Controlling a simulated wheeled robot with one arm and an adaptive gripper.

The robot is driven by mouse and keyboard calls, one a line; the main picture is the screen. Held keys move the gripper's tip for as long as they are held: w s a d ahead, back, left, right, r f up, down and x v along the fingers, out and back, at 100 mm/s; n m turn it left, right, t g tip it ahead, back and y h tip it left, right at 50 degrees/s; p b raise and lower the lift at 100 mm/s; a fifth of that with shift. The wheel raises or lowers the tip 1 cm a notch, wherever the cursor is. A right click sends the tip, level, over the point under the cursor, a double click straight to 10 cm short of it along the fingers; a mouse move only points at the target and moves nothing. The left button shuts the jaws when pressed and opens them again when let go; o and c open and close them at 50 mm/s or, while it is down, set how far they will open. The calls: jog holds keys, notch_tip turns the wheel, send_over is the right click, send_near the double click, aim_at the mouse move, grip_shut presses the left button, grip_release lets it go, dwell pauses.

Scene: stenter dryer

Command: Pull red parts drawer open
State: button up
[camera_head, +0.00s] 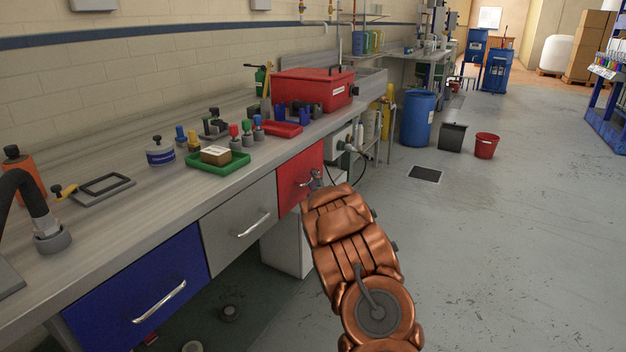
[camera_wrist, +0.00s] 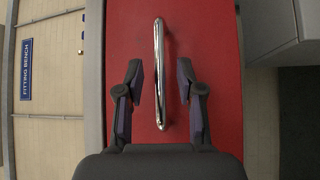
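The red parts drawer (camera_head: 292,184) is under the workbench, right of the grey and blue drawers. Its front looks flush with the bench in the head view. In the wrist view its red front (camera_wrist: 205,35) fills the middle, with a chrome bar handle (camera_wrist: 159,70) running up the picture. My gripper (camera_wrist: 160,82) is open, with one dark finger on each side of the handle and visible gaps between. In the head view my copper-coloured arm reaches the drawer and hides most of my gripper (camera_head: 316,180) and part of the handle.
The grey drawer (camera_head: 238,222) and blue drawer (camera_head: 140,290) sit to the left. The bench top (camera_head: 120,222) holds a green tray (camera_head: 218,165), a red toolbox (camera_head: 312,90) and bottles. A blue barrel (camera_head: 417,118) and red bucket (camera_head: 486,146) stand beyond. The floor at right is clear.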

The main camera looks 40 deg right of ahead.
jog(key=shift+x, duration=1.2)
jog(key=shift+c, duration=0.4)
grip_shut()
